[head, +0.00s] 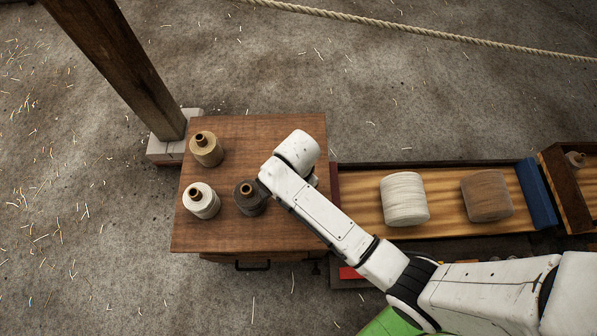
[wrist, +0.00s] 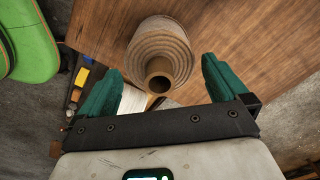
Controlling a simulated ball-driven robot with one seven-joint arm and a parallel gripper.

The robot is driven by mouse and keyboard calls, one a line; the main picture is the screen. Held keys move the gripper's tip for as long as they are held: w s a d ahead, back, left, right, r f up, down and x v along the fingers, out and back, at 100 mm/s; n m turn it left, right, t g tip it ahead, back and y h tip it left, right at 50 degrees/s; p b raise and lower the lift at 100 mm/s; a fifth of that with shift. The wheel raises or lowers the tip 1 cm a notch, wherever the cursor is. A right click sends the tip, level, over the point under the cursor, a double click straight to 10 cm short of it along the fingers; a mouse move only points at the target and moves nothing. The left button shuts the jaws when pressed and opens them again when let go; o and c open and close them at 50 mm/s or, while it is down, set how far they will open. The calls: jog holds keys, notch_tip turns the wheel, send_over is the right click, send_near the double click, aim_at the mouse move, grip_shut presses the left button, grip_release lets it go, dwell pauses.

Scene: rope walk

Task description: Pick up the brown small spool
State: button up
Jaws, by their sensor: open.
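The brown small spool (head: 247,200) stands upright on the wooden cabinet top, dark in the head view and partly covered by my arm. In the wrist view a tan-brown spool (wrist: 172,48) with a hollow tube, which I take to be the same one, shows between the two green fingers. My gripper (wrist: 162,72) is open, one finger to each side of the spool's tube, and no contact shows. In the head view my arm hides the fingers. A white small spool (head: 201,203) stands to the left, and a beige small spool (head: 206,153) stands behind.
The cabinet top (head: 250,135) is otherwise bare. To the right, a tray (head: 445,224) holds a large white spool (head: 404,199) and a large brown spool (head: 487,196). A wooden post (head: 130,60) rises at the cabinet's back left. A rope (head: 430,33) crosses behind.

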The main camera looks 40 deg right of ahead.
notch_tip(320, 180, down, 4)
jog(key=shift+d+f, duration=0.1)
jog(key=shift+f, duration=0.05)
jog(key=c, duration=0.9)
